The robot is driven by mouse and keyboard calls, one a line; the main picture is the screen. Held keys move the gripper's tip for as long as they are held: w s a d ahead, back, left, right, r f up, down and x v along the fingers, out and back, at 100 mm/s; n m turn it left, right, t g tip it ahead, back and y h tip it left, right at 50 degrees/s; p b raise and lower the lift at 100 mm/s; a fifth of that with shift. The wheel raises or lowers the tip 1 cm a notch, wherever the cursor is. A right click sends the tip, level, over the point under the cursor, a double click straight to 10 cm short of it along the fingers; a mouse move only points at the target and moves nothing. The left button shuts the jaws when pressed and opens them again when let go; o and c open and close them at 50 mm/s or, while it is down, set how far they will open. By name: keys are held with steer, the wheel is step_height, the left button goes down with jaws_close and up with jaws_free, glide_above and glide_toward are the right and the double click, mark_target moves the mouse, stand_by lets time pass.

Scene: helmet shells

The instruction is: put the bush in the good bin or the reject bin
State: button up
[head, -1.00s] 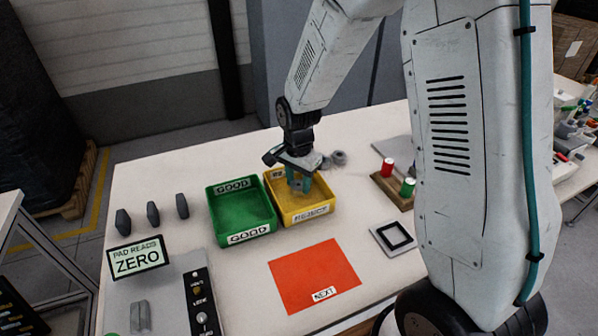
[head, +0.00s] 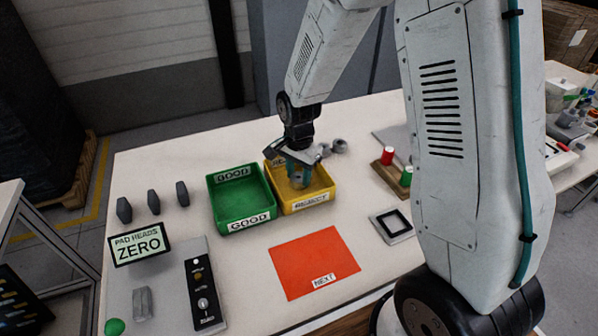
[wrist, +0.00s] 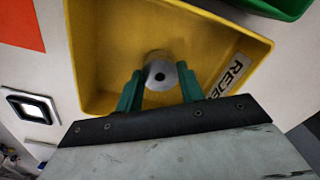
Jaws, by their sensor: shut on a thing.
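The bush (wrist: 160,74) is a small grey metal cylinder with a dark centre hole, seen end-on in the wrist view. My gripper (wrist: 158,84) is shut on it with its two green fingers, one on each side. In the head view my gripper (head: 301,180) is over and inside the rim of the yellow reject bin (head: 318,203); the bush is hidden there. The yellow bin also surrounds the fingers in the wrist view (wrist: 92,60). I cannot tell whether the bush touches the bin floor. The green good bin (head: 243,223) stands directly left of it and looks empty.
Grey ring-like parts (head: 338,146) lie behind the yellow bin. An orange mat (head: 313,263) labelled NEXT lies in front. A black-framed square pad (head: 394,226) and red and green cylinders on a wooden block (head: 384,176) are to the right. A display (head: 139,244) reads ZERO.

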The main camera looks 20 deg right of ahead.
steer(key=shift+f, duration=0.2)
steer(key=o, duration=1.1)
steer(key=shift+r, duration=0.1)
step_height(320, 180, up, 8)
steer(key=s+d+r+n, duration=0.1)
steer(key=s+r+n, duration=0.3)
steer(key=s, duration=0.5)
steer(key=s+d+r+n, duration=0.1)
steer(key=s+r+n, duration=0.3)
steer(key=s+r, duration=0.3)
steer(key=s+d+r+n+t, duration=0.1)
steer(key=s+r+n, duration=0.3)
steer(key=s, duration=0.7)
step_height(320, 180, up, 2)
steer(key=shift+r, duration=0.15)
